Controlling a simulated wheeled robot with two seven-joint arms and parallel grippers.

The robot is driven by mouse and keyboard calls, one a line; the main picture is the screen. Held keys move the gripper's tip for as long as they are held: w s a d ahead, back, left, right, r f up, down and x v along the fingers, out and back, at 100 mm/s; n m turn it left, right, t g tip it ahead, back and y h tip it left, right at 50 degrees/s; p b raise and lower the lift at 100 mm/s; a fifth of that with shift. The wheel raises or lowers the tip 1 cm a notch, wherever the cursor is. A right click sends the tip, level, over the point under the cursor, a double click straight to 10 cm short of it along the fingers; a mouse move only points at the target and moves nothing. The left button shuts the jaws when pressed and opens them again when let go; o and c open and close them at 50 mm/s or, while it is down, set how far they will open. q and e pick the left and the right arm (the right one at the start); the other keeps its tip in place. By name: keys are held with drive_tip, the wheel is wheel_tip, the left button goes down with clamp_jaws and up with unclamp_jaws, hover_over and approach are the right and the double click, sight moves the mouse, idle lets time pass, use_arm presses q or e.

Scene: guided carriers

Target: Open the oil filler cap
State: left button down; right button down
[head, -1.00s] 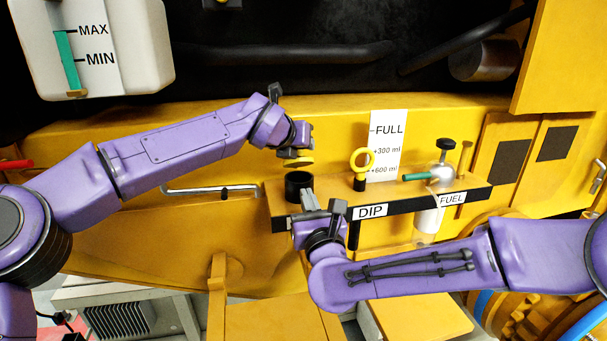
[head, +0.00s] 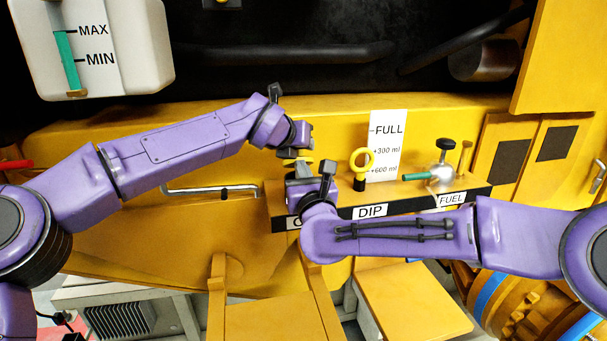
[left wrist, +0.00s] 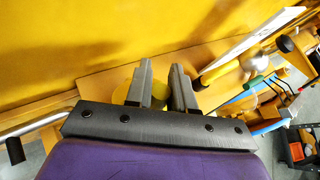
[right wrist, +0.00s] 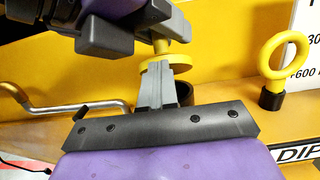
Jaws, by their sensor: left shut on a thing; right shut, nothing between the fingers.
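The yellow oil filler cap (right wrist: 150,70) is a disc with a short stem, held above the black filler neck (right wrist: 187,93) and apart from it. My left gripper (head: 297,153) is shut on the cap's stem; its fingers also show in the left wrist view (left wrist: 162,82). My right gripper (head: 300,178) is shut and empty, close beside the neck and just below the cap. Its fingertips (right wrist: 167,75) overlap the cap in the right wrist view; whether they touch it I cannot tell. In the head view my right gripper hides the neck.
A yellow ring dipstick (head: 362,160) marked DIP stands to the right on the same shelf (head: 408,204). Further right are a green-handled fuel fitting (head: 440,172) and its FUEL label. A metal bar handle (head: 205,190) lies to the left. The yellow panel stands close behind.

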use_arm(q)
drive_tip(key=c, duration=1.1)
unclamp_jaws()
drive_tip(key=shift+o, duration=0.2)
